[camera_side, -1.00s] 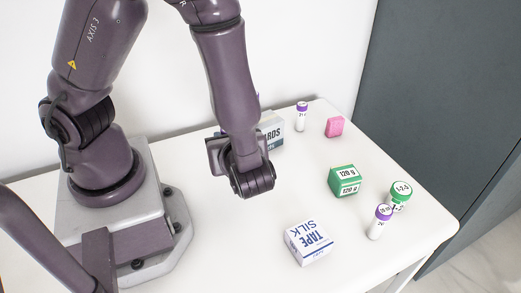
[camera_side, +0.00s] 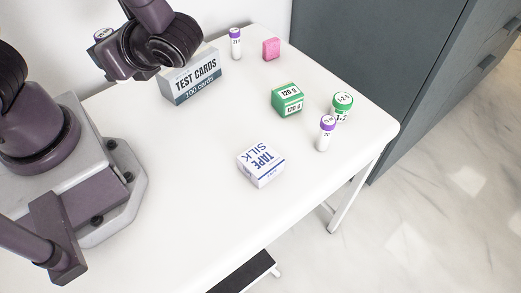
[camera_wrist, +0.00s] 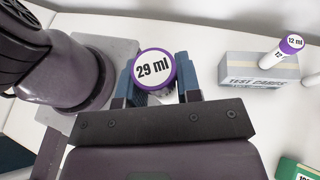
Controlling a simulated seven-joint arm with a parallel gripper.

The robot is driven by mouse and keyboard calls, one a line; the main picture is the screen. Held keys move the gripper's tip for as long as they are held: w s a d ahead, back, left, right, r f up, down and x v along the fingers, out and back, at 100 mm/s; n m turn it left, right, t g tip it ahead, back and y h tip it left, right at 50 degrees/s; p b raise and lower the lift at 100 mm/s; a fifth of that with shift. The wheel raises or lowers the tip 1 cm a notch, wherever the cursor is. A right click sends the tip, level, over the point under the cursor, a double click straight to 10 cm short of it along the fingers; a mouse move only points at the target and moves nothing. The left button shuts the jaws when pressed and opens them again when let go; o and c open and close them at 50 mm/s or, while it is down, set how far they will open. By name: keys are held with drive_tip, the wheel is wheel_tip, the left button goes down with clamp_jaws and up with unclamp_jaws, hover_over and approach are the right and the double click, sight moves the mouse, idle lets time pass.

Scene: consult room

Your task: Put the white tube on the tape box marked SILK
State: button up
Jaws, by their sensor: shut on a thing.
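My gripper (camera_wrist: 157,88) is shut on a tube with a purple-rimmed cap marked "29 ml" (camera_wrist: 153,68). Its cap (camera_side: 103,34) also shows in the side view beside my gripper (camera_side: 105,58); its body is mostly hidden. The tape box marked SILK (camera_side: 261,164) is a small white box with blue print, lying at the front of the table with nothing on top. My gripper is far from it, at the back left. Two other white tubes with purple caps stand upright, one at the back (camera_side: 235,44) and one at the right (camera_side: 326,133).
The TEST CARDS box (camera_side: 192,80) stands just right of my gripper. A green "120 g" box (camera_side: 287,99), a green-capped container (camera_side: 341,104) and a pink block (camera_side: 271,49) stand farther right. The white table (camera_side: 185,165) is clear left of the tape box.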

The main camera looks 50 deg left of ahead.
drive_tip(key=s+d+f+n+g+h, duration=0.1)
drive_tip(key=s+d+n+g+h, duration=0.25)
drive_tip(key=n+h, duration=0.45)
drive_tip(key=s+d+n+g+h, duration=0.3)
drive_tip(key=d+n+g+h, duration=0.15)
drive_tip(key=n+h, duration=0.4)
drive_tip(key=w+d+r+n+t+h, duration=0.1)
drive_tip(key=w+d+n+t+h, duration=0.25)
drive_tip(key=n+h, duration=0.4)
drive_tip(key=n+t+h, duration=0.2)
drive_tip(key=n+t, duration=0.4)
drive_tip(key=t, duration=0.1)
hover_over(261, 158)
drive_tip(key=shift+g, duration=0.25)
drive_tip(key=f, duration=1.2)
drive_tip(key=shift+s+f, duration=0.2)
drive_tip(key=shift+f, duration=0.2)
drive_tip(key=shift+w+f, duration=0.15)
drive_tip(key=shift+f, duration=1.55)
drive_tip(key=shift+f, duration=0.15)
